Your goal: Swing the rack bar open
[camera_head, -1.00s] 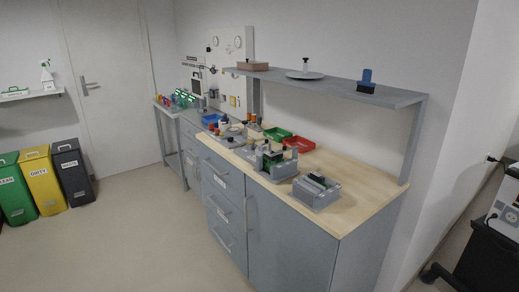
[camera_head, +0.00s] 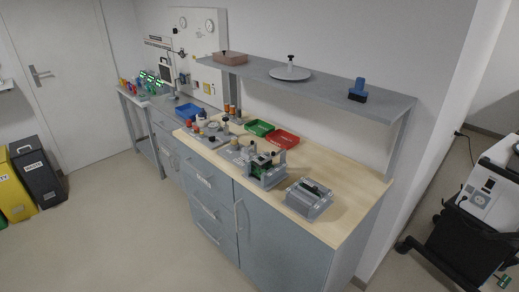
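I cannot tell for certain which part is the rack bar. Two grey fixtures stand on the near part of the wooden worktop. One is an upright grey holder with a green board (camera_head: 265,171). The other is a lower grey block with a dark bar-like piece along its top (camera_head: 309,198), near the front edge. At this size I cannot make out a hinge or whether any bar is open or shut. Neither of my grippers shows in the head view.
The worktop (camera_head: 340,181) is bare at its right end. Green (camera_head: 259,128) and red (camera_head: 283,139) trays lie behind the fixtures. A grey shelf (camera_head: 330,85) overhangs the back. A wheeled cart (camera_head: 462,215) stands right. The floor in front is clear.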

